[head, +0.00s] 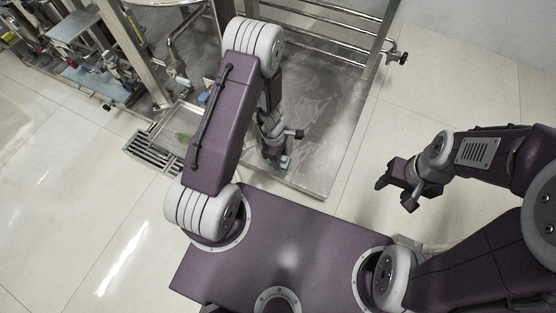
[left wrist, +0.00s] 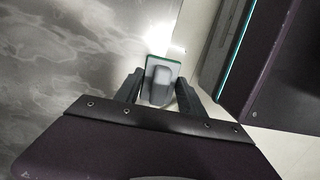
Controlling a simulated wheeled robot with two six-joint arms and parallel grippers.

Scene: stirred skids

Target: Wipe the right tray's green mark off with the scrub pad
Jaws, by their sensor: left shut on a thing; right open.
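My left gripper (head: 281,157) is shut on the scrub pad, above the near edge of the right tray. In the left wrist view, the scrub pad (left wrist: 165,66) shows a pale top, a green rim and a grey grip between the fingers (left wrist: 161,92). In the head view only a small bluish bit of the pad (head: 285,165) shows. I cannot tell whether it touches the tray. The right tray (head: 325,125) is grey metal with pale smears. No green mark shows on its visible part; my left arm hides some of it. My right gripper (head: 393,195) is open and empty, over the floor.
The left tray (head: 168,140) has a green patch (head: 183,137), partly beside my left arm. A slotted drain grate (head: 152,152) lies near it. Metal rails and posts (head: 376,50) stand around the right tray's back and right. Pale tiled floor is clear at right.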

